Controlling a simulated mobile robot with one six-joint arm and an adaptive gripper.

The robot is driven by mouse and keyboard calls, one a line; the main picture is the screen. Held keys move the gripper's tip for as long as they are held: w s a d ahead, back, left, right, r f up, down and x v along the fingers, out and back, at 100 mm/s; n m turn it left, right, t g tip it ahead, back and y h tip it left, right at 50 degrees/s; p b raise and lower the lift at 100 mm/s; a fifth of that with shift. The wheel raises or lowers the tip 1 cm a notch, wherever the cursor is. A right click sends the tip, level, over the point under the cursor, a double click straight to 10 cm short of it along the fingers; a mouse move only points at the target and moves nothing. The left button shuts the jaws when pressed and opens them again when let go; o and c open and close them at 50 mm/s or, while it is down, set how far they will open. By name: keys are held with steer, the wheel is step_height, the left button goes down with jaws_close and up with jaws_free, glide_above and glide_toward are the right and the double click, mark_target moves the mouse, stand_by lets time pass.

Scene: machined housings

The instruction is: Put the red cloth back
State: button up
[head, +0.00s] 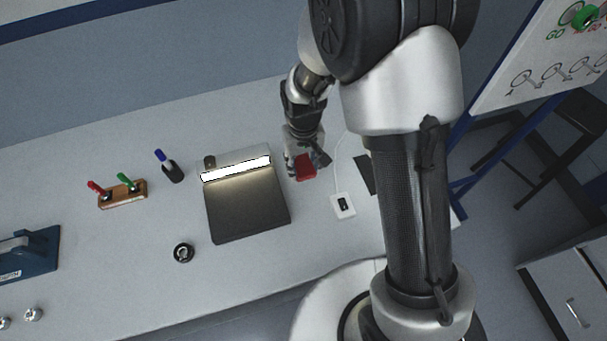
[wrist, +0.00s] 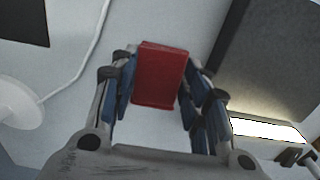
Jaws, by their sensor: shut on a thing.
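The red cloth (head: 306,168) is a small folded block. It also shows in the wrist view (wrist: 159,75), between the two blue-padded fingers. My gripper (head: 303,162) is shut on it, to the right of the dark panel with the lit strip. In the wrist view my gripper (wrist: 158,88) has a finger on each side of the cloth. I cannot tell for sure whether the cloth touches the table.
The dark panel with a bright light bar (head: 246,212) stands left of my gripper. A small white switch box (head: 343,206) with a cable and a dark flat patch (head: 365,174) lie to the right.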

mark_target(303, 174)
steer(key=shift+f+b, duration=0.6)
steer(key=shift+f, duration=1.65)
steer(key=shift+f, duration=0.2)
steer(key=o, duration=1.1)
steer(key=shift+r, duration=0.1)
